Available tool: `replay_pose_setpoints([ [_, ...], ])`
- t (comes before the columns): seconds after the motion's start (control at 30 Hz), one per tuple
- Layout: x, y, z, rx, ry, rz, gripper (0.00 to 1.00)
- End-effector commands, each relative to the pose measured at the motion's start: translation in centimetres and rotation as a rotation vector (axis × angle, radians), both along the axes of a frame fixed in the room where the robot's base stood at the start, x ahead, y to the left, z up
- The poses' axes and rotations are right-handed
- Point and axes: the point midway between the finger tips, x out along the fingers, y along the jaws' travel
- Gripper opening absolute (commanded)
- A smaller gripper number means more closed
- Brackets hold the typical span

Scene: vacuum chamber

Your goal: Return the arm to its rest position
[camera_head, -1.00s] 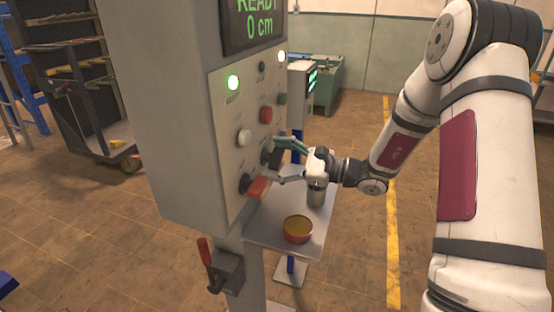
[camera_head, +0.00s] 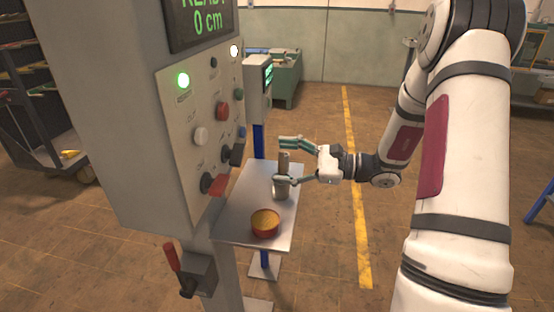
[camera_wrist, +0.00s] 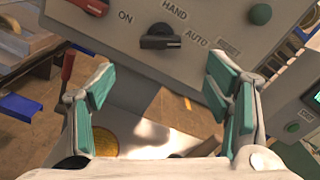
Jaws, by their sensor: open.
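My gripper (camera_head: 291,162) is open in front of the control panel, above the metal shelf, with its fingers pointing left toward the panel. In the wrist view my gripper (camera_wrist: 160,90) shows two green-padded fingers spread apart with nothing held between them. The control panel (camera_head: 180,142) carries a black selector switch (camera_wrist: 160,41) marked HAND and AUTO, which lies beyond the fingertips. A red-handled switch (camera_head: 217,184) sits lower on the panel. The gripper is apart from the panel.
The shelf (camera_head: 230,225) holds a red-rimmed bowl (camera_head: 265,222) and a grey metal cylinder (camera_head: 281,188). A red-handled lever (camera_head: 171,258) is on the cabinet's lower part. The display (camera_head: 205,20) reads READY 0 cm. Open floor (camera_head: 320,240) lies right of the shelf.

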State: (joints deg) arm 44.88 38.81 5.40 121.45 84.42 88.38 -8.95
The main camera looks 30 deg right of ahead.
Motion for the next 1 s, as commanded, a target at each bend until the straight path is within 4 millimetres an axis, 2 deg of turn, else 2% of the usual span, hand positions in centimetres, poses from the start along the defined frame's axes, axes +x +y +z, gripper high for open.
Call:
replay_pose_setpoints([
  [0.4,0.0,0.1,0.0,-0.002,0.000,0.003,0.72],
  [0.47,-0.1,0.5,0.2,-0.014,-0.001,0.015,0.72],
  [0.57,-1.0,2.3,1.1,-0.068,-0.003,0.078,0.72],
  [0.67,-2.8,5.4,2.4,-0.174,-0.006,0.192,0.72],
  [0.8,-6.7,9.7,3.8,-0.373,-0.019,0.376,0.72],
  [1.0,-12.8,13.3,4.8,-0.682,-0.066,0.605,0.72],
])
